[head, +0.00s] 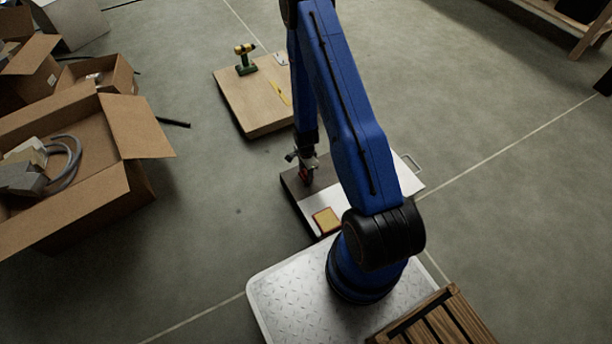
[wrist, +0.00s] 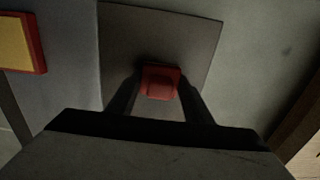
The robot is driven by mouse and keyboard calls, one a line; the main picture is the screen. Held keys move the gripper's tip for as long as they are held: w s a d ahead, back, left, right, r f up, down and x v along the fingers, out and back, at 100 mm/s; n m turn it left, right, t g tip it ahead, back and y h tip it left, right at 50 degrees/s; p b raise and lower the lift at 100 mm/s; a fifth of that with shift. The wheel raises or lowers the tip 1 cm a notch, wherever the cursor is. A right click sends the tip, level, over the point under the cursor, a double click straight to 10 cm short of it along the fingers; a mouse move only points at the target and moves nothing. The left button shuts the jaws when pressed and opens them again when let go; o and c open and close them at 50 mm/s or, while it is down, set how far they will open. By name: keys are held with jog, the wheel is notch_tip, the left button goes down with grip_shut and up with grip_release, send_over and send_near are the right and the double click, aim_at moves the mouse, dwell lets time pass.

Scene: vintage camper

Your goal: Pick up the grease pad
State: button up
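A dark grey-brown square pad (wrist: 205,42) lies flat on the light metal-topped low platform in the wrist view. A small red block (wrist: 160,83) sits on this pad like a grip. A yellow pad with a red border (head: 326,220) lies nearer my base; it also shows at the upper left in the wrist view (wrist: 15,43). I cannot tell for sure which is the grease pad. My gripper (head: 304,170) is low over the dark pad. Its fingers (wrist: 160,80) stand on either side of the red block, very close; whether they press on it is unclear.
The low platform (head: 412,183) has a wire handle at its right end. A wooden board (head: 240,100) with a yellow-green drill (head: 245,59) lies behind it. An open cardboard box (head: 135,125) stands at left, a wooden crate (head: 450,318) at front right. Floor between is clear.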

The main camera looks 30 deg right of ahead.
jog(key=shift+c, duration=0.5)
jog(key=shift+r, duration=5)
jog(key=o, duration=0.5)
jog(key=shift+c, duration=1.2)
